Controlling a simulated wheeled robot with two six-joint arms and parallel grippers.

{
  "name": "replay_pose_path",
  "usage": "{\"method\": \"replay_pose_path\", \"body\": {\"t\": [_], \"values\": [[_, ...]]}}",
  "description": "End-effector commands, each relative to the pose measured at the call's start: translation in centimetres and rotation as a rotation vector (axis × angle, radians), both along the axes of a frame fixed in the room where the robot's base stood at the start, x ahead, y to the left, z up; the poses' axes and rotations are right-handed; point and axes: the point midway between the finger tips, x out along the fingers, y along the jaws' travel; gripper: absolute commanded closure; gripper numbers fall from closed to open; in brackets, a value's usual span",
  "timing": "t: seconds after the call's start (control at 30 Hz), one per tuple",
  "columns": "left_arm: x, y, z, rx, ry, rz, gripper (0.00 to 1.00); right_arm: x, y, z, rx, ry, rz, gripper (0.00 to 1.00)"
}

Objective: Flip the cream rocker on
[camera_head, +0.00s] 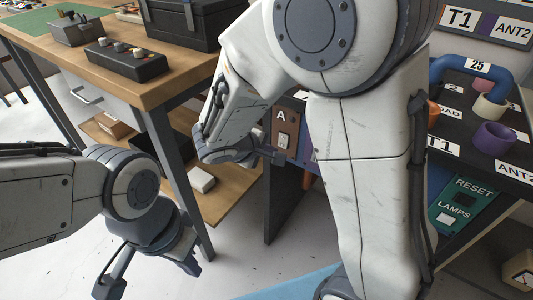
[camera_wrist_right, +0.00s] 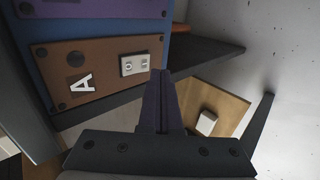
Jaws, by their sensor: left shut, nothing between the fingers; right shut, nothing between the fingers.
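The cream rocker (camera_head: 284,142) is set in a brown panel (camera_head: 281,124) marked A on the side of the rack. In the right wrist view the rocker (camera_wrist_right: 134,64) shows small round marks on its face; I cannot tell which side is pressed in. My right gripper (camera_head: 272,156) is shut and empty, just beside and below the rocker in the head view. In the right wrist view its closed dark fingers (camera_wrist_right: 160,78) end close beside the rocker, with a small apparent gap. My left gripper (camera_head: 189,265) is shut and empty over the floor, away from the rack.
A wooden bench (camera_head: 165,85) carries a dark toolbox (camera_head: 183,22) and a dark switch box (camera_head: 126,64). A white block (camera_head: 201,179) lies on its lower shelf. My right arm hides much of the rack.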

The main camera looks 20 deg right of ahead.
Motion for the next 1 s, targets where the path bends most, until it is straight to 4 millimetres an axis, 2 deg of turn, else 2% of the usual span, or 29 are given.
{"method": "replay_pose_path", "body": {"t": [0.4,0.63,0.77,0.8,1.0], "values": [[0.1,0.0,0.4,-0.001,-0.002,0.0,1.0,0.8,-2.2,0.0,0.0,-0.001,0.001,1.0],[0.0,0.0,0.4,-0.001,-0.002,0.0,1.0,0.7,-2.5,-0.1,0.0,-0.001,-0.004,1.0],[0.1,0.0,-0.8,-0.001,-0.002,0.0,1.0,0.9,-2.8,-0.7,0.001,-0.003,-0.006,1.0],[0.0,0.0,-0.3,-0.001,-0.001,0.0,1.0,0.9,-2.7,-0.2,0.0,-0.002,-0.003,1.0],[0.1,0.0,-0.2,-0.001,-0.002,0.0,1.0,0.9,-2.6,-0.2,0.0,0.0,-0.001,1.0]]}}
